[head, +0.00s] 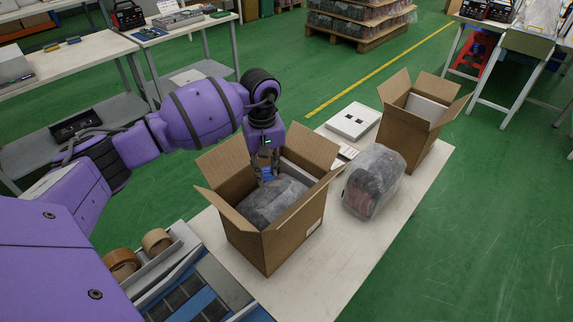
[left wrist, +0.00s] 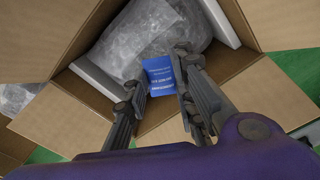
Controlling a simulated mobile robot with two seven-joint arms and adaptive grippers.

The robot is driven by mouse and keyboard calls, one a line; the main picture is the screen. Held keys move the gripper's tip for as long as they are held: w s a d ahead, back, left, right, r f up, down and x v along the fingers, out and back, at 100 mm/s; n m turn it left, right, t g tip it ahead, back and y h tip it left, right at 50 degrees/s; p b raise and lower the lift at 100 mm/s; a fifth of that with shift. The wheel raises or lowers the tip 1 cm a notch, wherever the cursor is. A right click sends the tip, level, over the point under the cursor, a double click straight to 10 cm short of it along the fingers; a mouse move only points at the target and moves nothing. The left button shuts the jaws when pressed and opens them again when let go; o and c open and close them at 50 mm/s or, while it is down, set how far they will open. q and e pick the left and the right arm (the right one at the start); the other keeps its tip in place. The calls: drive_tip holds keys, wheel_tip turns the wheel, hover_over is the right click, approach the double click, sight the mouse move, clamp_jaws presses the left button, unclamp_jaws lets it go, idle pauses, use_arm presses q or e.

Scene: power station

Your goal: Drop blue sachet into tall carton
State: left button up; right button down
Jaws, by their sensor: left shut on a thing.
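My left gripper (head: 265,168) points down into the open top of the near carton (head: 290,232), from its back side. It is shut on the blue sachet (head: 267,174), which also shows between the fingers in the left wrist view (left wrist: 160,76). The sachet hangs within the carton's opening, just beside a grey bubble-wrapped bundle (head: 274,203) inside. I cannot tell whether it touches the bundle. A second open carton (head: 408,140) stands at the far right end of the table. I cannot see clearly which carton is taller. My right gripper is not in view.
A bubble-wrapped bundle (head: 373,178) stands on the table between the cartons. A flat white box (head: 353,121) lies behind it. The pale table (head: 325,275) is bare in front. Tape rolls (head: 122,262) sit at the left. The near carton's flaps stick outward.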

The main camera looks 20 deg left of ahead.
use_arm(q)
drive_tip(key=shift+f, duration=0.85)
drive_tip(key=shift+s+f, duration=0.1)
drive_tip(key=shift+f, duration=0.2)
drive_tip(key=shift+f+b, duration=0.15)
drive_tip(key=shift+b, duration=0.15)
drive_tip(key=o, duration=0.8)
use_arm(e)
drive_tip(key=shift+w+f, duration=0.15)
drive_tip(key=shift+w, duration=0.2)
use_arm(q)
wheel_tip(320, 180, up, 12)
drive_tip(key=shift+r, duration=0.15)
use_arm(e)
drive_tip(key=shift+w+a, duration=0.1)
